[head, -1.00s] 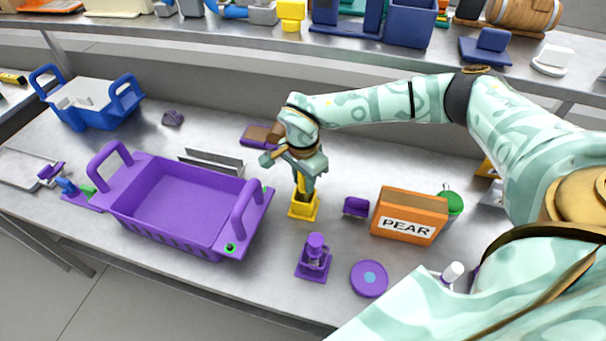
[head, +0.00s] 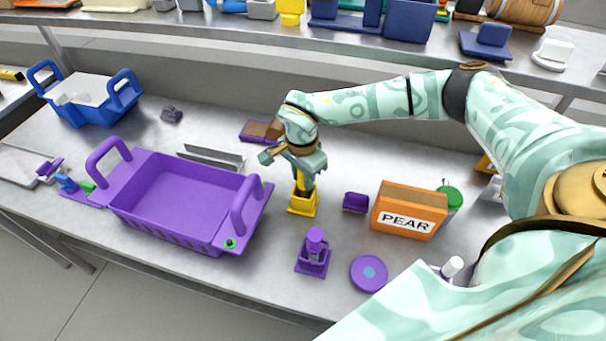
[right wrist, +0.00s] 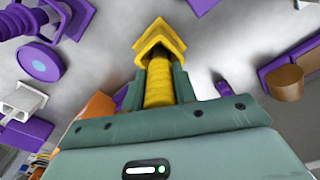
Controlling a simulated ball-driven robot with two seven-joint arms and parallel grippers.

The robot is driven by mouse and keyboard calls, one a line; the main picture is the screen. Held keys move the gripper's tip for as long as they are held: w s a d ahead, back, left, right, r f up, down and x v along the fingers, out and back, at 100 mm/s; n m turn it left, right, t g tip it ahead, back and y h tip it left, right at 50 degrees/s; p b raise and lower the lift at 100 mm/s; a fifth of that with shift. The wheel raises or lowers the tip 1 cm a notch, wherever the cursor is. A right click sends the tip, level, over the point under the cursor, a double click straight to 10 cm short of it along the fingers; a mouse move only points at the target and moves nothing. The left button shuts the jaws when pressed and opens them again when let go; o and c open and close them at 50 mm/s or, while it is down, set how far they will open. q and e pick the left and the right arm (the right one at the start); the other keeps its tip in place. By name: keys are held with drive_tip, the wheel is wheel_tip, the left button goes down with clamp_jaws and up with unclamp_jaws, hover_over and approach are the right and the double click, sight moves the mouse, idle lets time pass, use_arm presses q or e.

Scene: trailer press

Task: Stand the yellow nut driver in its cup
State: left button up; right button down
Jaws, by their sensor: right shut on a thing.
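The yellow nut driver (right wrist: 158,85) is between the fingers of my right gripper (head: 303,172), which is shut on its ribbed handle. The driver also shows below the fingers in the head view (head: 301,181) and looks about upright. The square yellow cup (head: 303,206) stands on the bench directly beneath. It shows just beyond the driver in the right wrist view (right wrist: 158,36). The driver's lower end is at the cup, hidden by its walls and the fingers; I cannot tell how deep it sits. My left gripper is not in view.
A purple basket (head: 128,205) stands left of the cup. A purple stand (head: 313,262) and a purple disc (head: 369,273) are in front. A small purple box (head: 355,202) and an orange PEAR box (head: 408,211) are to the right. Bare bench lies between them.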

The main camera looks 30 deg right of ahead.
drive_tip(key=c, duration=1)
unclamp_jaws()
drive_tip(key=shift+c, duration=0.2)
wheel_tip(320, 180, up, 16)
drive_tip(key=p, duration=0.3)
drive_tip(key=shift+a, duration=0.25)
drive_tip(key=shift+s, duration=0.1)
